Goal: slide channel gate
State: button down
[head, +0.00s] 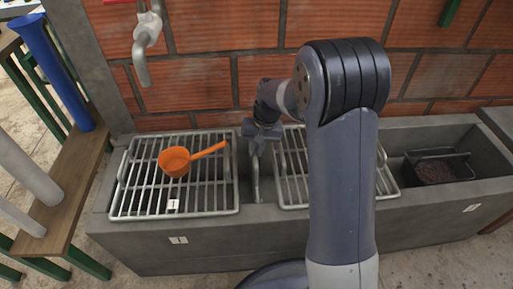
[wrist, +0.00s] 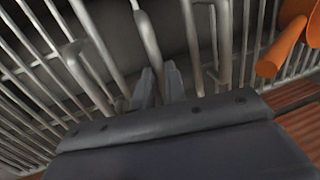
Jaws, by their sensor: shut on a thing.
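The channel gate (head: 256,182) shows in the head view as a narrow grey upright piece in the gap between the two metal grates. My gripper (head: 262,137) is right above it, at its top end. In the wrist view, my gripper (wrist: 159,76) points down among metal bars, its two dark fingers close together. The gripper is shut on the top of the gate; the grip itself is mostly hidden by the fingers and dim light.
A left grate (head: 150,208) carries an orange scoop (head: 174,162). A right grate (head: 291,188) is partly behind my arm. A dark bin (head: 437,167) stands in the trough (head: 150,258) at right. A brick wall (head: 200,85) and a tap (head: 146,32) are behind.

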jog(key=shift+r, duration=0.1)
notch_tip(320, 180, up, 13)
jog(key=p, duration=1.1)
jog(key=shift+w, duration=0.1)
jog(key=c, duration=1.5)
grip_release()
jog(key=shift+o, duration=0.2)
notch_tip(320, 180, up, 10)
jog(key=d+p, duration=0.2)
jog(key=shift+r+p, duration=0.25)
jog(key=shift+p, duration=0.15)
jog(key=shift+f, duration=0.1)
